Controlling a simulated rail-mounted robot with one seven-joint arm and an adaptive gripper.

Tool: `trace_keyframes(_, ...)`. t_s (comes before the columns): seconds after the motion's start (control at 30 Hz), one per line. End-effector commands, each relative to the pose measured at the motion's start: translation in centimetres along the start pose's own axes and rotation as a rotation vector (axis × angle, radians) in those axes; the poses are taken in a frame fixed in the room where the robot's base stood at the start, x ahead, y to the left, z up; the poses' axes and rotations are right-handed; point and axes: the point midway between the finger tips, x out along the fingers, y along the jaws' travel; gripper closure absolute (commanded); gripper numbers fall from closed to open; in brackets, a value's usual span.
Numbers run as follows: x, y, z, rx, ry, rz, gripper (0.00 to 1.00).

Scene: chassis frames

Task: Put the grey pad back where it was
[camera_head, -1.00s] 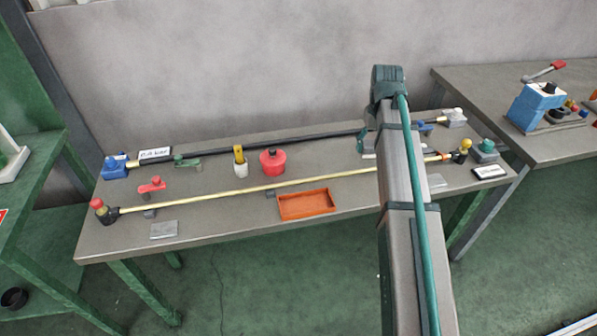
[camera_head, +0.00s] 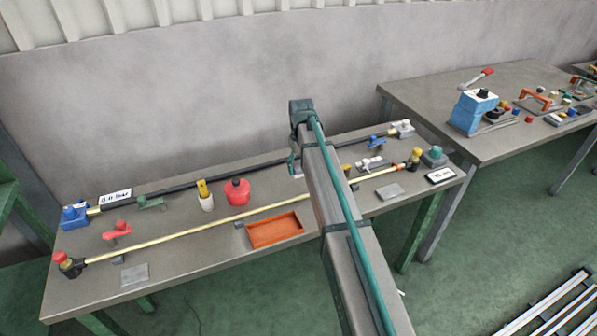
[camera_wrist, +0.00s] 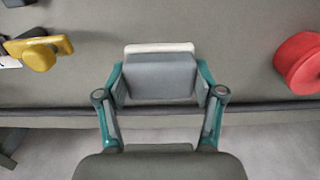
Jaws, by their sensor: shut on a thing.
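My gripper (camera_wrist: 163,88) is shut on a grey pad (camera_wrist: 158,76), a block with a whitish far edge, in the wrist view. The teal-and-grey fingers press its left and right sides. The pad is seen against the grey bench top, near the bench edge. In the head view, my arm hides the gripper and the held pad. Two flat grey plates lie on the bench there, one at the front left (camera_head: 135,273) and one right of my arm (camera_head: 389,191). I cannot tell whether the held pad touches the bench.
An orange tray (camera_head: 263,236), a red pot (camera_head: 237,192) and a yellow-and-white bottle (camera_head: 205,197) stand left of my arm. A long pale rod (camera_head: 180,231) crosses the bench. The wrist view shows a yellow part (camera_wrist: 40,52) left and a red round part (camera_wrist: 300,62) right.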

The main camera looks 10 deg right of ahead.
Motion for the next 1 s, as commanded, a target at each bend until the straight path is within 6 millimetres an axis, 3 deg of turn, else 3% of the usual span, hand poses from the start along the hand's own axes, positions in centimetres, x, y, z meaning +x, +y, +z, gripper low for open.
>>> trace_keyframes(0.4, 2.7, 0.1, -2.5, -0.001, -0.001, 0.0, 0.76)
trace_keyframes(0.63, 5.7, 0.1, -2.3, 0.0, -0.001, 0.0, 0.76)
trace_keyframes(1.0, 6.1, 0.1, -2.3, 0.0, 0.0, 0.0, 0.76)
